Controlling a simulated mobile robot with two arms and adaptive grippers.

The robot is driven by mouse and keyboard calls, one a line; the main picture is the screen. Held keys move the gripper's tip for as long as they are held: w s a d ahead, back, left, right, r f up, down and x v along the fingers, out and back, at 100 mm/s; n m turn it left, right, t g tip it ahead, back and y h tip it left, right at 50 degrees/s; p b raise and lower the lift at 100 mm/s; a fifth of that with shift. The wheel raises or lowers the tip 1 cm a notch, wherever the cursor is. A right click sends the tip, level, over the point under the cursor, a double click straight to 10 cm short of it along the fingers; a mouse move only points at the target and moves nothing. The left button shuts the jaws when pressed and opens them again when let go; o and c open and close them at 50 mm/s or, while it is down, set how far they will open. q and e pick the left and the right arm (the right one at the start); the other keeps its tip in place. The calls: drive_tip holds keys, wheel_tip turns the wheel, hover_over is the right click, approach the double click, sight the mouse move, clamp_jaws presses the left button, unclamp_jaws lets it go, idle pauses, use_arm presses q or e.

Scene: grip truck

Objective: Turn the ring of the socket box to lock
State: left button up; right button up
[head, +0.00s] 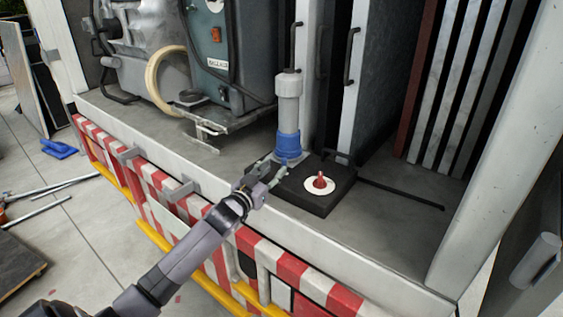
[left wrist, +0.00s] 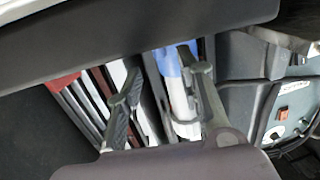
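The black socket box (head: 325,201) lies on the truck bed near its front edge, with a red knob (head: 319,181) on a white disc on top. A grey connector with a blue ring (head: 288,146) stands upright at the box's back left corner. My left gripper (head: 272,176) is just in front of the blue ring, low beside the box's left side. In the left wrist view its two fingers (left wrist: 158,75) are spread apart, and the blue and white connector (left wrist: 178,88) shows between and beyond them. I cannot tell whether a finger touches it. My right gripper is not in view.
A machine with a teal panel (head: 216,60) stands on the bed at left. Tall dark panels with handles (head: 378,75) rise behind the box. A black bar (head: 400,194) lies right of it. The red-white striped truck edge (head: 150,195) runs below my left arm.

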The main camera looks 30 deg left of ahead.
sight(283, 161)
use_arm(q)
drive_tip(key=w, duration=0.5)
drive_tip(key=shift+w+a, duration=0.2)
drive_tip(key=shift+w, duration=0.1)
drive_tip(key=shift+f, duration=0.1)
clamp_jaws()
idle(0.5)
